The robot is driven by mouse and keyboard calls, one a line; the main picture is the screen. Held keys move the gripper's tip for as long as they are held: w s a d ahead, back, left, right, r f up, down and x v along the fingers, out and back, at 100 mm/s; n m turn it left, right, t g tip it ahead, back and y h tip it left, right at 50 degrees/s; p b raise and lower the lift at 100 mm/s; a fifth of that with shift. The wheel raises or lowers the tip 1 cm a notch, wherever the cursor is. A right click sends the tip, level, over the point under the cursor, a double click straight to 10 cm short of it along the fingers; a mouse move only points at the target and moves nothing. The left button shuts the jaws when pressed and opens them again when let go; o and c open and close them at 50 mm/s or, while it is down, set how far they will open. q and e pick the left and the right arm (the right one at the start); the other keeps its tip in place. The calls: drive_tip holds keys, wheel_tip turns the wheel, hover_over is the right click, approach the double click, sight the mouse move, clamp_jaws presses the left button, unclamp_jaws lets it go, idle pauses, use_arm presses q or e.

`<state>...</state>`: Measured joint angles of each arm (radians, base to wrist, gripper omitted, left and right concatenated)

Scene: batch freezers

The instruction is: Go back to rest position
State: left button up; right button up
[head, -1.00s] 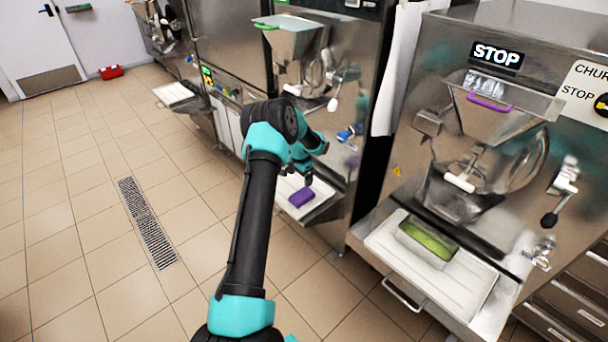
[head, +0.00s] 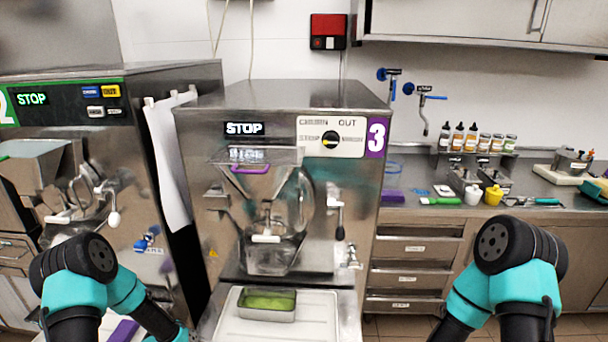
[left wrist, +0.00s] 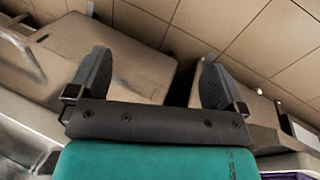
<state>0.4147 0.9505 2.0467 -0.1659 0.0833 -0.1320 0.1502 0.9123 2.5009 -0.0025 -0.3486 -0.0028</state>
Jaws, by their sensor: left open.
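Both my arms show at the bottom of the head view, bent, with their elbows at the lower left and lower right. Neither gripper shows there. In the left wrist view my left gripper (left wrist: 158,85) is open, its two dark fingers wide apart with nothing between them. Beyond it are blurred beige surfaces and floor tiles (left wrist: 215,25).
Batch freezer 3 (head: 285,200) stands in the middle, with a metal pan of green content (head: 267,304) on its white tray (head: 235,325). Freezer 2 (head: 60,140) is at left. A counter (head: 560,190) with bottles and tools is at right.

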use_arm(q)
drive_tip(key=s+d+r+n, duration=0.2)
drive_tip(key=s+d, duration=0.9)
drive_tip(key=s, duration=0.4)
drive_tip(key=w+d+r+m, duration=0.1)
drive_tip(key=w+d+r, duration=0.2)
drive_tip(key=r, duration=0.1)
drive_tip(key=shift+w+d+m, duration=0.15)
drive_tip(key=shift+w+m, duration=0.15)
